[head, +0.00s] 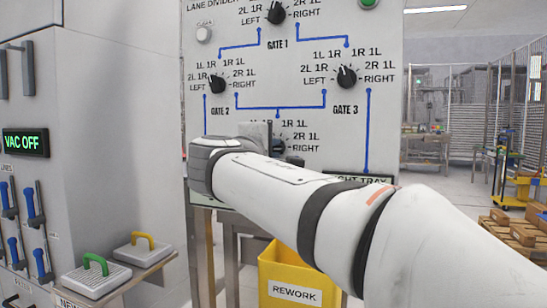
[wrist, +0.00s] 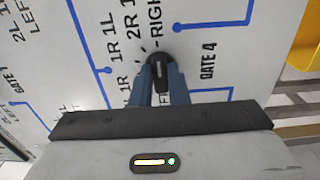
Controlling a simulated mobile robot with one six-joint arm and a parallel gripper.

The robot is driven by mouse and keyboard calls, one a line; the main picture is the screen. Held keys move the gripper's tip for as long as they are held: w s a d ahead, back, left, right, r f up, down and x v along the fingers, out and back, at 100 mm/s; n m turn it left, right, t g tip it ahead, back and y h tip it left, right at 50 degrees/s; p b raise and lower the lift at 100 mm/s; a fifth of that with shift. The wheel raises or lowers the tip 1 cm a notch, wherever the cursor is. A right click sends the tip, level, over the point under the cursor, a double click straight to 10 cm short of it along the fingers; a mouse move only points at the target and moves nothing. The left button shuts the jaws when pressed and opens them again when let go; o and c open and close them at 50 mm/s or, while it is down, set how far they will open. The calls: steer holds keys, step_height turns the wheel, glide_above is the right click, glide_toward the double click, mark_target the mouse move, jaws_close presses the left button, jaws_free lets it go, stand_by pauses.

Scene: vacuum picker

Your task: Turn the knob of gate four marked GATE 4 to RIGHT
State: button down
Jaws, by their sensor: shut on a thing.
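The GATE 4 knob (wrist: 161,62) is black with a white pointer line. In the wrist view it sits between the two blue fingers of my gripper (wrist: 161,77), which is shut on it. The pointer line lies on the part of the knob between the fingers, on the LEFT-label side; its exact setting is hard to tell. The GATE 4 label (wrist: 208,62) is right of the knob, and the RIGHT label (wrist: 155,27) is above it, turned sideways. In the head view the knob (head: 279,146) shows only partly; my arm hides its lower labels.
The knobs of gate 1 (head: 276,13), gate 2 (head: 217,84) and gate 3 (head: 347,76) are higher on the same panel (head: 285,65). A yellow REWORK bin (head: 292,278) stands below. A VAC OFF display (head: 26,142) is on the left cabinet.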

steer(key=shift+f, duration=0.1)
stand_by(0.3)
steer(key=c, duration=1.4)
jaws_free()
steer(key=shift+s, duration=0.1)
steer(key=p+v, duration=0.1)
steer(key=v, duration=0.6)
steer(key=shift+s+a+p, duration=0.15)
steer(key=shift+s+p, duration=0.15)
steer(key=shift+s, duration=0.05)
